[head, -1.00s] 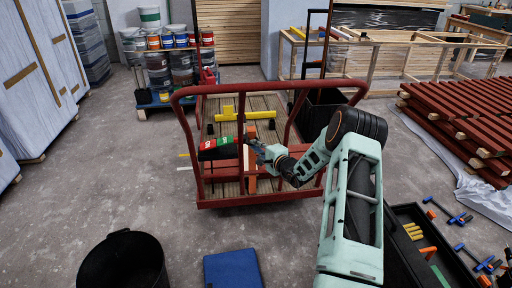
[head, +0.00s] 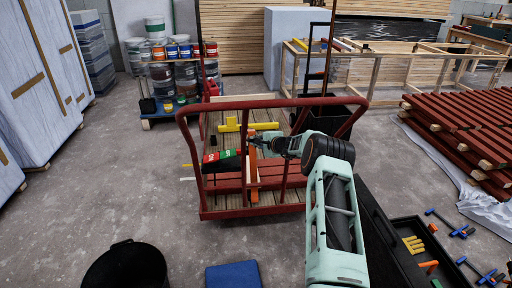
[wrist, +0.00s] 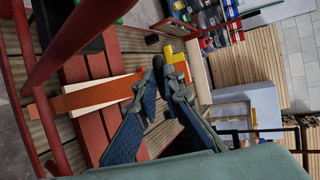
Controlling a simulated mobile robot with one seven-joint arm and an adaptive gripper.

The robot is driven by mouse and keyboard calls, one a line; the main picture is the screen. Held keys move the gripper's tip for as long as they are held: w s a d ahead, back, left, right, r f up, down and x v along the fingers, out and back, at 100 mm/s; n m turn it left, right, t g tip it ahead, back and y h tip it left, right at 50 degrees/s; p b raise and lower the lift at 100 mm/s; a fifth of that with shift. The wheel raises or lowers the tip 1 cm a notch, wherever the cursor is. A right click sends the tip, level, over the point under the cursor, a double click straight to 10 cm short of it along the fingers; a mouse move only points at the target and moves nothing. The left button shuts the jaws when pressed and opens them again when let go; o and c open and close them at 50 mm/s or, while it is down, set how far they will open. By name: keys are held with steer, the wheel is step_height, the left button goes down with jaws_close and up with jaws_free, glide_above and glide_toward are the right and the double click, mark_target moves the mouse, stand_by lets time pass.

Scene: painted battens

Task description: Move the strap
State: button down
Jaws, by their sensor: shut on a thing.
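The orange strap (head: 253,175) lies across the dark red battens (head: 225,183) on the cart, beside a pale wood strip (wrist: 100,98). In the wrist view the strap (wrist: 75,101) runs from the lower left up to my gripper's fingers. My gripper (head: 256,142) is over the cart deck, behind the front rail. In the wrist view its blue-padded fingers (wrist: 155,80) stand around the strap's far end; the exact contact is partly hidden. It is shut on the strap.
A black bucket (head: 125,268) and blue mat (head: 233,276) are in front. Red battens (head: 460,130) are stacked right.

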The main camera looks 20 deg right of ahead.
steer(key=shift+w+f, duration=0.1)
steer(key=shift+w, duration=1)
steer(key=shift+w+d+r+b, duration=0.15)
steer(key=shift+w+r+b, duration=0.05)
steer(key=shift+w+b, duration=0.15)
steer(key=c, duration=2)
jaws_free()
steer(key=shift+c, duration=0.2)
steer(key=shift+d, duration=0.1)
steer(key=shift+s+d, duration=0.1)
steer(key=shift+s, duration=0.1)
steer(key=shift+s+r, duration=0.35)
steer(key=shift+s, duration=0.1)
steer(key=s+d, duration=0.2)
steer(key=s, duration=0.9)
steer(key=shift+s+d, duration=0.25)
steer(key=shift+d, duration=0.15)
